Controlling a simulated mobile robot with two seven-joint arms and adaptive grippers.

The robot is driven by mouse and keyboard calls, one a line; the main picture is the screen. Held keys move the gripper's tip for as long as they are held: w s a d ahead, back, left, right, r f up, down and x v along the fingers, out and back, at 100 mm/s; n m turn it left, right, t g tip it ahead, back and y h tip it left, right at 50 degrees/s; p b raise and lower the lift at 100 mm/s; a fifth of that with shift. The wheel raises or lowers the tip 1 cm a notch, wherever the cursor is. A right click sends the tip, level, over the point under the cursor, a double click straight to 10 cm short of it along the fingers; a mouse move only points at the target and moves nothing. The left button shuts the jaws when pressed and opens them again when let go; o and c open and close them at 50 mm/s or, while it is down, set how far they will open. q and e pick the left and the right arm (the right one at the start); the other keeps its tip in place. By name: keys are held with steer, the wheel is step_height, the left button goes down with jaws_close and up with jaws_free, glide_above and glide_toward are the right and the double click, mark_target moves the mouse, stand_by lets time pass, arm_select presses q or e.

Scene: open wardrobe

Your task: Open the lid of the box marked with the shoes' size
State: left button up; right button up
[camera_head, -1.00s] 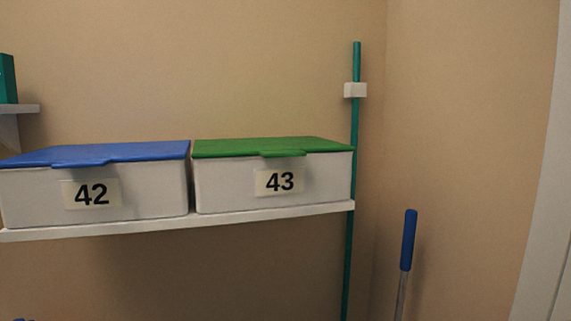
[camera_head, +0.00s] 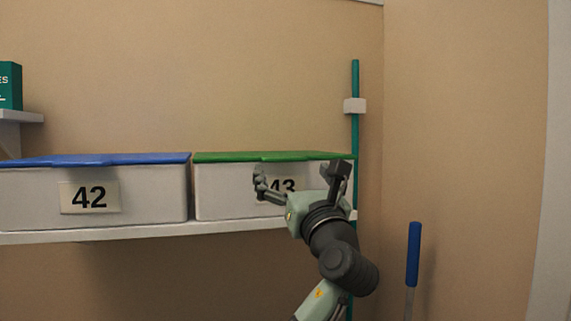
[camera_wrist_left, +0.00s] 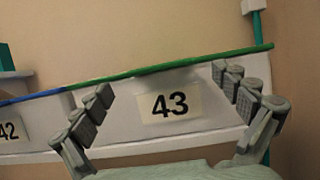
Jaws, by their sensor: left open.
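A white box (camera_head: 222,195) marked 43, with a green lid (camera_head: 225,157), stands on the shelf. A white box (camera_head: 150,190) marked 42, with a blue lid (camera_head: 110,160), stands to its left. Both lids are shut. My left gripper (camera_head: 301,174) is open and empty in front of box 43, partly covering its label. In the left wrist view box 43 (camera_wrist_left: 205,118) and its green lid (camera_wrist_left: 175,66) lie between and beyond the spread fingers (camera_wrist_left: 162,84); no contact shows. No shoes are in view. My right gripper is not in view.
A white shelf (camera_head: 110,231) carries the boxes. A green pole (camera_head: 355,80) with a white bracket (camera_head: 355,105) stands just right of box 43. A blue-handled stick (camera_head: 413,255) is farther right. A green carton (camera_head: 10,86) sits at upper left. The space above the lids is clear.

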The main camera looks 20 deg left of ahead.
mark_target(286, 159)
arm_select(q)
steer(key=x, duration=0.5)
steer(key=shift+w+a, duration=0.1)
steer(key=c, duration=1.7)
